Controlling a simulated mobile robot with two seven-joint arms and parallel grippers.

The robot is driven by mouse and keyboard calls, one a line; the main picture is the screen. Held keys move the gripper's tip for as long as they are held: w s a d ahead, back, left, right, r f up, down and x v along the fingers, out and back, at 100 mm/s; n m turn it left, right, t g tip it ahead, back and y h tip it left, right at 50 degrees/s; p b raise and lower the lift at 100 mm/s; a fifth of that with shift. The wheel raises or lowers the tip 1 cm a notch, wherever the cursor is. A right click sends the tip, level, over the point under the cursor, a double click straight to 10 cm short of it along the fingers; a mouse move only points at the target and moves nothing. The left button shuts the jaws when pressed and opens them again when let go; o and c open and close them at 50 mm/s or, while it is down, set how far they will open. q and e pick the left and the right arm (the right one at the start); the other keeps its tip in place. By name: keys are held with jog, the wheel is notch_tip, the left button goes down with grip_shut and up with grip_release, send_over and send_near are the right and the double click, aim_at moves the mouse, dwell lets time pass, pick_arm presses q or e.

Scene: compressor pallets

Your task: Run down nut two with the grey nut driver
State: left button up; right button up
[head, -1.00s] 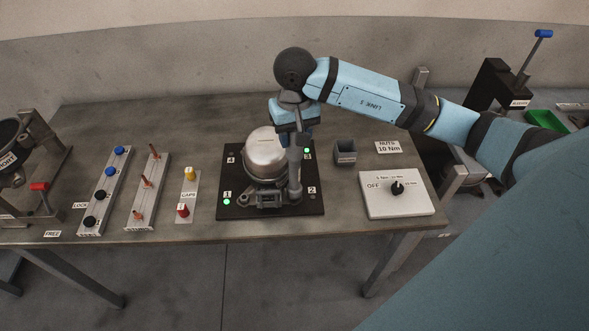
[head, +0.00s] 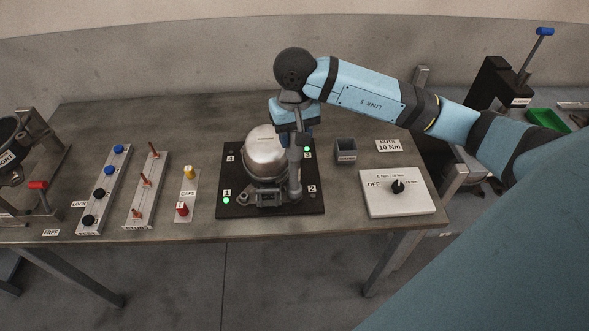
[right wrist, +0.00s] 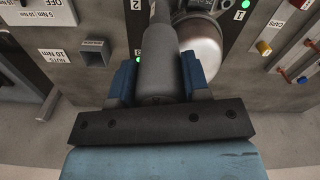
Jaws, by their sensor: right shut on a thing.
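My right gripper (head: 293,125) is shut on the grey nut driver (head: 295,168), which stands upright at the right side of the compressor (head: 264,151). In the right wrist view the blue fingers (right wrist: 158,80) sit on both sides of the driver's grey body (right wrist: 160,58). The driver's lower end is down at the compressor's foot, near the label 2 (head: 311,189); whether it sits on a nut is hidden. The compressor stands on a black pallet (head: 232,182) with numbered corners. Green lights show at 1 (head: 226,200) and 3 (head: 306,149). My left gripper is not in view.
A torque dial box (head: 397,194) and an empty-looking grey holder (head: 346,151) stand right of the pallet. Caps (head: 182,209), a rack of copper-coloured pins (head: 146,182) and a rack of blue and black knobs (head: 104,193) are to the left. The table's front strip is clear.

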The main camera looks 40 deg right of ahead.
jog(key=shift+f+b, duration=0.35)
dwell(1.8)
jog(key=shift+r, duration=0.1)
